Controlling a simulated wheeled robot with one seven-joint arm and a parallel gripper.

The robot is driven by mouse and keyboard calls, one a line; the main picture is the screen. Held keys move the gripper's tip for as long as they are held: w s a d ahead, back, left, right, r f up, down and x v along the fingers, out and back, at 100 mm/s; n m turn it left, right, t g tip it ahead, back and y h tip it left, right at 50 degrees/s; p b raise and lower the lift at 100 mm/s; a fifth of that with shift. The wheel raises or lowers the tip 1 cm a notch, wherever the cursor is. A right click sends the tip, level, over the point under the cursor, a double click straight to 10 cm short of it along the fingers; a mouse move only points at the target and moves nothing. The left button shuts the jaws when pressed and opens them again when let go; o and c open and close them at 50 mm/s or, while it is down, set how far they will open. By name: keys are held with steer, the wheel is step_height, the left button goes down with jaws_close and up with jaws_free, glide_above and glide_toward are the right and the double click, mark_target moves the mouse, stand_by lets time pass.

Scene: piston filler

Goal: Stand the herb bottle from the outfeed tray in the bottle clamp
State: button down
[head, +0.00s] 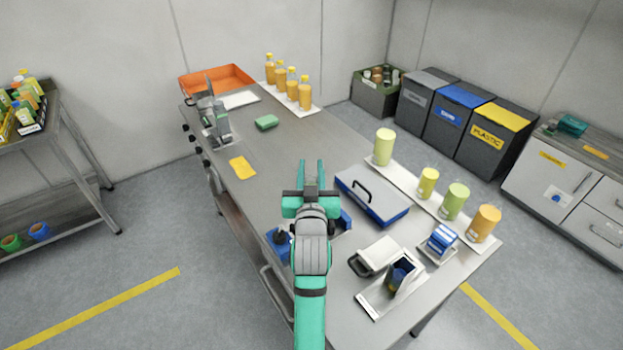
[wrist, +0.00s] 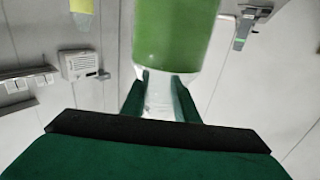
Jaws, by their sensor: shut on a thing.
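My gripper (head: 311,175) is above the near middle of the steel table in the head view. In the wrist view, its fingers (wrist: 162,100) are shut around the pale, clear end of a green bottle (wrist: 175,38). The bottle's green body fills the top middle there. The held bottle cannot be made out in the head view. The white outfeed tray (head: 408,181) at the right carries yellow, green and orange bottles, including a green one (head: 453,200). A blue fixture with a black knob (head: 282,241), partly behind my arm, may be the bottle clamp; I cannot tell.
A white block (head: 376,256) and a dark holder (head: 401,276) stand near the front. A grey machine (head: 214,124), green sponge (head: 266,122) and yellow cloth (head: 242,167) are further back. The table's middle is clear.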

steer(key=shift+w+f, duration=0.2)
steer(key=shift+f, duration=0.75)
steer(key=shift+w+f, duration=0.15)
steer(key=shift+f, duration=0.75)
steer(key=shift+d+f, duration=0.1)
steer(key=c, duration=1.4)
jaws_free()
steer(key=shift+f, duration=0.1)
steer(key=s, duration=1.2)
steer(key=shift+r, duration=0.2)
